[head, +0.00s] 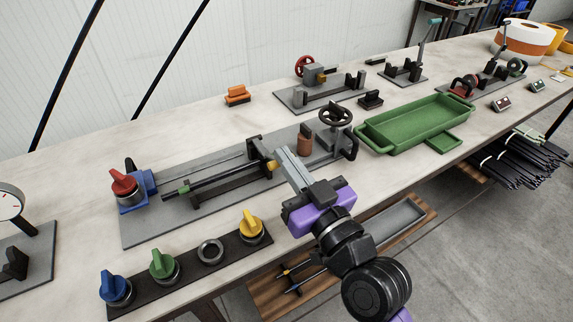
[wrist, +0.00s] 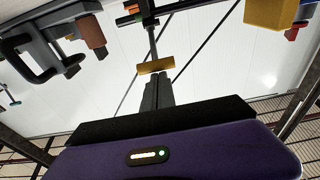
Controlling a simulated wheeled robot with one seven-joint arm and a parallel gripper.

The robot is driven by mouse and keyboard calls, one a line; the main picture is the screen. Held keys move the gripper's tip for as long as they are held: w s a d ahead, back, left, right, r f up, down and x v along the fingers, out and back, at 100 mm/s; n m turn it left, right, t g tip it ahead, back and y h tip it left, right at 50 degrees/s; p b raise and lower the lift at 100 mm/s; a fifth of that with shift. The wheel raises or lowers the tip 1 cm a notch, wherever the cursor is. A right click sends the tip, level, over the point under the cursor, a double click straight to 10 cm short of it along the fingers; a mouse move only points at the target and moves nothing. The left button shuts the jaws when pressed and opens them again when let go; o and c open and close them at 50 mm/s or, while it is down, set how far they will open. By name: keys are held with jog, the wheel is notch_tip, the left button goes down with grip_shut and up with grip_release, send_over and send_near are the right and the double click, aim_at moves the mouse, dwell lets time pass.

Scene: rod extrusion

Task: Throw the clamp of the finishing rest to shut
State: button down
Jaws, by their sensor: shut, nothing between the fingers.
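My gripper (head: 281,152) is shut and empty, its pale fingers together over the front half of the bench fixture. The fingertips are close to a yellow piece (head: 271,165) at the end of a dark rod; in the wrist view a yellow bar (wrist: 155,66) lies just beyond the fingertips (wrist: 154,80). I cannot tell if they touch. No part is labelled as the finishing rest. Two fixtures at the back right have raised levers: one with a teal tip (head: 433,22), one with a dark handle (head: 505,28). I cannot tell which is the clamp named.
A green tray (head: 417,125) sits right of a black handwheel (head: 335,114). A brown cylinder (head: 304,143) stands close right of my fingers. A strip with blue, green and yellow knobs (head: 190,272) lies along the front edge. Bare bench lies at the back left.

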notch_tip(320, 180, up, 5)
jog(key=p, duration=0.4)
jog(key=f+b+v, duration=0.1)
jog(key=b+v, duration=0.3)
jog(key=v, duration=0.5)
jog(key=shift+s, duration=0.15)
jog(key=shift+f, duration=0.15)
dwell(0.3)
